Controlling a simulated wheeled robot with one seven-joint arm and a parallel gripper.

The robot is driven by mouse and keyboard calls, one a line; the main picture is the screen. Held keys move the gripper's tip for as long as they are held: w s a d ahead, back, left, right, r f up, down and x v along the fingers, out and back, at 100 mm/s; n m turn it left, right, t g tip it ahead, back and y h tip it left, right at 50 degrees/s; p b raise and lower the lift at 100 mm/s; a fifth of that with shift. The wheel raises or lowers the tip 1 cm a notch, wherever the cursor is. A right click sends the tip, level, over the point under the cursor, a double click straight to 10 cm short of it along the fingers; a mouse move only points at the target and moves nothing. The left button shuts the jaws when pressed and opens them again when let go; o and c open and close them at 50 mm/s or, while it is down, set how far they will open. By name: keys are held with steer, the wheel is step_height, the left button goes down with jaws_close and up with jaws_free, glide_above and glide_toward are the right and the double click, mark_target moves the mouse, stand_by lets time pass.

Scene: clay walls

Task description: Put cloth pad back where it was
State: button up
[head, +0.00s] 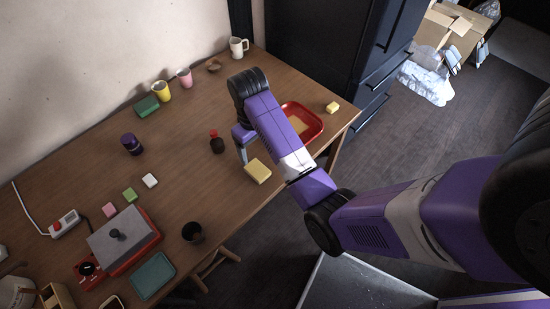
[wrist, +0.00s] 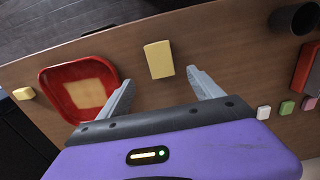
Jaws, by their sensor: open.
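A pale yellow pad (head: 258,170) lies flat on the table near its front edge; it looks like the cloth pad. In the wrist view the yellow pad (wrist: 158,59) lies just beyond the gap between my fingertips. My gripper (head: 243,156) is low over the table beside the pad, partly hidden by my arm. In the wrist view my gripper (wrist: 164,84) has its fingers wide apart with nothing between them. A red tray (head: 318,124) to the right holds a flat tan square (wrist: 87,94); the tray (wrist: 50,85) also shows in the wrist view.
A small yellow block (head: 332,107) lies right of the tray. A dark bottle with a red cap (head: 216,143) stands left of my gripper. A dark cup (head: 192,232), teal tray (head: 152,275) and grey-topped red box (head: 124,240) are at the lower left. The table's middle is mostly clear.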

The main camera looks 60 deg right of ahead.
steer(key=s+a+f+t, duration=0.1)
steer(key=f, duration=0.1)
steer(key=s+a+f+t+h, duration=0.1)
steer(key=s+a+f, duration=0.1)
steer(key=f, duration=0.1)
steer(key=s+a+f+n+t, duration=0.1)
steer(key=s+a+f, duration=0.1)
steer(key=shift+s+a+f+h, duration=0.25)
steer(key=shift+f+h, duration=0.05)
steer(key=s+a+r+n+t, duration=0.1)
steer(key=s+a+r+t, duration=0.1)
steer(key=s+a+t, duration=0.35)
steer(key=s+a+r+t, duration=0.3)
steer(key=s+r, duration=0.4)
steer(key=r, duration=0.5)
steer(key=s+a+r+n+t+y, duration=0.1)
steer(key=s+a+r+t, duration=0.2)
steer(key=s+a+r, duration=0.3)
step_height(320, 180, up, 6)
steer(key=shift+s+a+f+y, duration=0.15)
steer(key=shift+s+a+y, duration=0.15)
steer(key=shift+s, duration=0.15)
steer(key=shift+t, duration=0.25)
step_height(320, 180, down, 4)
steer(key=b, duration=0.3)
steer(key=shift+b, duration=0.35)
